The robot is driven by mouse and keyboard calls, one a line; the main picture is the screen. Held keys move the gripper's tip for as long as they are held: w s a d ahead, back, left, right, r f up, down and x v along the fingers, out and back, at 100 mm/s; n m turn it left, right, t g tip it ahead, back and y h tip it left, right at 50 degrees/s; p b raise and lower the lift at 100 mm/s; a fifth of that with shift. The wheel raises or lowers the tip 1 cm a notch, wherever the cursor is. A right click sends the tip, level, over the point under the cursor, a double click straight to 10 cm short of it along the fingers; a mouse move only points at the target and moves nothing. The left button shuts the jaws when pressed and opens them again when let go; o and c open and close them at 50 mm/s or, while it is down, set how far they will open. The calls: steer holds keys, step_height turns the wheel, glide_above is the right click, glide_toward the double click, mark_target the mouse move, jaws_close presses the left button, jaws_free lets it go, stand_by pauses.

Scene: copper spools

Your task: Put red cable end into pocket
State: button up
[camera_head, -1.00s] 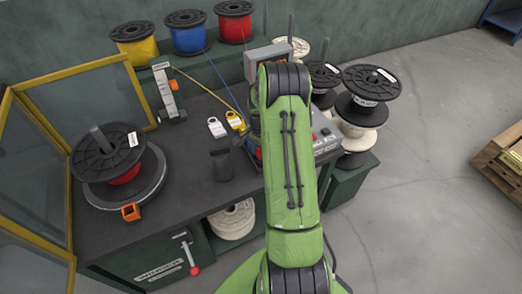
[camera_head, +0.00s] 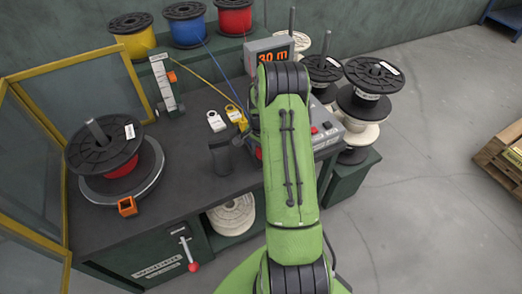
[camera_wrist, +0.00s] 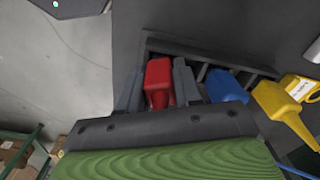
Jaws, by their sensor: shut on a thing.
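My gripper (camera_wrist: 158,88) is shut on the red cable end (camera_wrist: 158,76), with one grey finger on each side of it in the wrist view. The red cable end is over the left part of a dark slotted rack (camera_wrist: 190,50) with pockets. The wrist view does not show clearly how deep it sits in a pocket. A blue cable end (camera_wrist: 226,88) is in the rack to its right, and a yellow cable end (camera_wrist: 284,108) is further right. In the head view, my green arm hides the gripper and the red cable end.
A display (camera_head: 272,54) reading 30 m stands behind my arm. A spool with red cable (camera_head: 104,150) is on a turntable at left. Blue (camera_head: 184,27), yellow (camera_head: 134,40) and red (camera_head: 234,18) spools stand on the back shelf. Black spools (camera_head: 370,78) are stacked at right.

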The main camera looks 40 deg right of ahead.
steer(key=o, duration=1.1)
steer(key=shift+o, duration=0.2)
steer(key=shift+r, duration=0.1)
step_height(320, 180, up, 16)
steer(key=p, duration=0.3)
steer(key=shift+a, duration=0.1)
steer(key=s+a+r+n+t, duration=0.1)
steer(key=s+a+r+n, duration=0.15)
steer(key=a+r, duration=0.3)
steer(key=s+a+r+n+t+h, duration=0.1)
steer(key=s+a+r+n, duration=0.15)
steer(key=a+r, duration=0.3)
steer(key=s+a+r+n+t, duration=0.1)
steer(key=s+a+r+n, duration=0.1)
steer(key=a+r+n, duration=0.3)
steer(key=s+a+n+t+y+p, duration=0.1)
steer(key=s+a+n+t, duration=0.1)
steer(key=s+a+n, duration=0.4)
steer(key=s+a, duration=0.4)
steer(key=s, duration=0.3)
steer(key=shift+r+n+t, duration=0.3)
steer(key=shift+r+n, duration=0.1)
